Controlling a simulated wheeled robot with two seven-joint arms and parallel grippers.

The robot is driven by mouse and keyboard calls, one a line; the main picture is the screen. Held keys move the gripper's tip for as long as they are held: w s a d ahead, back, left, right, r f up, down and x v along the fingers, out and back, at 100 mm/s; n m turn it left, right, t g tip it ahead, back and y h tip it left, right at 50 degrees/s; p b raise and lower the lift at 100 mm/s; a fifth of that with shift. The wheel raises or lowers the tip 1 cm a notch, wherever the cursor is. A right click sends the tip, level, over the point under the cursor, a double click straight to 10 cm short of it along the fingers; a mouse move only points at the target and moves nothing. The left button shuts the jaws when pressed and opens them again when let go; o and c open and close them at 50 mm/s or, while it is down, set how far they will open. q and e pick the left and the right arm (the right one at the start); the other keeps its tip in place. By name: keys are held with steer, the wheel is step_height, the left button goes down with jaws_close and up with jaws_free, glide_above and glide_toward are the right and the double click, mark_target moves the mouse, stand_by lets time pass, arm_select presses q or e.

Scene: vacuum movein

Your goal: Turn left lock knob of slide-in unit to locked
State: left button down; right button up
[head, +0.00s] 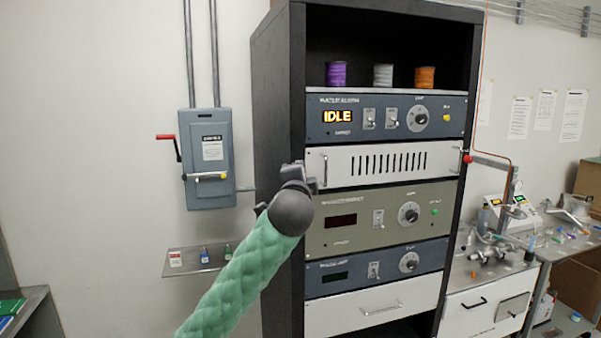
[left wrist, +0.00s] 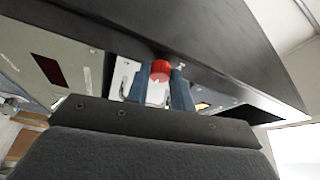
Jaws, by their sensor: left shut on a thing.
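The slide-in unit (head: 345,165) is a white vented panel seated in the black rack, with a bar handle near each end. Its right lock knob (head: 467,158) is red and shows at the panel's right edge. My left gripper (head: 305,180) is at the panel's left edge and hides the left lock knob in the head view. In the left wrist view, the red left lock knob (left wrist: 160,69) sits between the two blue-grey fingers of my left gripper (left wrist: 160,88), which is shut on it. I cannot tell the knob's turn angle. My right gripper is not in view.
The rack's black side post (head: 278,120) stands close beside my left gripper. Instrument panels lie above and below the unit, the upper display (head: 337,116) reading IDLE. A grey switch box (head: 208,160) and a small shelf (head: 195,262) are on the wall at left.

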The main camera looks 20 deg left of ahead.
arm_select(q)
steer(key=shift+m, duration=0.3)
steer(key=c, duration=1.2)
jaws_free()
steer(key=shift+d, duration=0.1)
